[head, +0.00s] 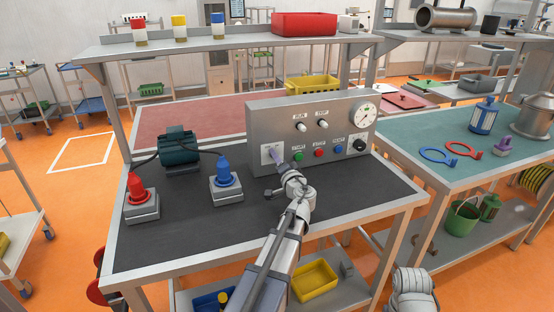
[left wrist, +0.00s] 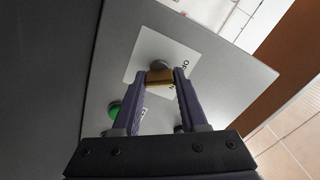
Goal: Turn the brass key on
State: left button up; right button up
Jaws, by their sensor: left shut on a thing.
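The brass key (left wrist: 159,78) sits in a round grey lock on a white label plate (left wrist: 152,50) in the left wrist view. The lettering on the plate is only partly legible. My left gripper (left wrist: 161,80) is shut on the key, with one purple finger on each side of its bow. In the head view my left gripper (head: 273,152) reaches the white plate at the lower left of the grey control panel (head: 265,125). There the key is hidden by the fingers. My right gripper is not in view.
Green (head: 298,156), red (head: 319,153) and blue (head: 338,149) buttons and a black knob (head: 359,146) are to the right on the panel. A gauge (head: 364,114) is above the knob.

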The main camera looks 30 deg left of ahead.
pick_arm(q)
grip_shut()
jog(key=m, duration=0.5)
jog(key=shift+f+m, duration=0.1)
jog(key=shift+m, duration=0.2)
jog(key=m, duration=0.6)
jog(key=shift+f, duration=0.1)
jog(key=shift+m, duration=0.3)
jog(key=o, duration=1.1)
grip_release()
jog(key=shift+v, duration=3.95)
